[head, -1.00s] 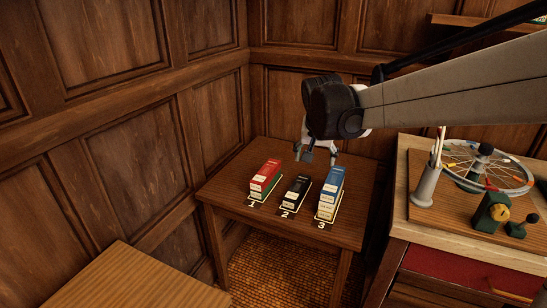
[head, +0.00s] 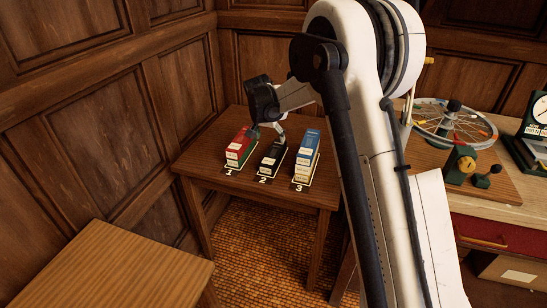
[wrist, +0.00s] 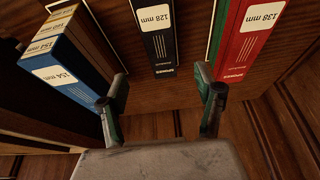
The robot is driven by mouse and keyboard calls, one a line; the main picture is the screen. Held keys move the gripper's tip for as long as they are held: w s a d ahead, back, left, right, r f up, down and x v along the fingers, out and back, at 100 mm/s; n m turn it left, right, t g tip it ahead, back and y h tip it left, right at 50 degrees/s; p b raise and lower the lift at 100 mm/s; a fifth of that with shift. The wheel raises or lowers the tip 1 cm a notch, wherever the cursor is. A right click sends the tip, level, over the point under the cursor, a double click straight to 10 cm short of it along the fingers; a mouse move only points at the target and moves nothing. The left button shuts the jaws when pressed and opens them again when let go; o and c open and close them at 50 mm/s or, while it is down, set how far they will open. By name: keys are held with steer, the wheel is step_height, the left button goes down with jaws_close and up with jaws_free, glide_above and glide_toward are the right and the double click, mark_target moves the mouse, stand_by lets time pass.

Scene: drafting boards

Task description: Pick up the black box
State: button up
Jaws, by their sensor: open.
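The black box (head: 271,155) lies on the small wooden table in the middle of three boxes, at the mark 2. In the wrist view the black box (wrist: 156,38) shows at the top centre, with a white "128 mm" label. My gripper (head: 268,128) is open and empty, close above the boxes, near the back end of the black one. In the wrist view its two fingers (wrist: 163,95) are spread apart, with the black box beyond them and between their lines. I see no contact. The far end of the black box is partly hidden by my gripper in the head view.
A red box (head: 239,148) stands on the left at mark 1 and a taller blue stack (head: 307,155) on the right at mark 3, both close by. Panelled walls stand behind the table (head: 195,160). A bench with a spoked wheel (head: 452,122) is at right.

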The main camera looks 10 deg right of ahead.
mark_target(273, 153)
steer(key=x, duration=0.7)
steer(key=shift+f+b, duration=0.3)
steer(key=shift+b, duration=0.05)
steer(key=shift+b+x, duration=0.35)
steer(key=shift+x, duration=2.35)
steer(key=shift+s+a, duration=0.1)
steer(key=shift+s, duration=0.05)
steer(key=c, duration=1.4)
steer(key=shift+c, duration=0.2)
steer(key=shift+r, duration=0.1)
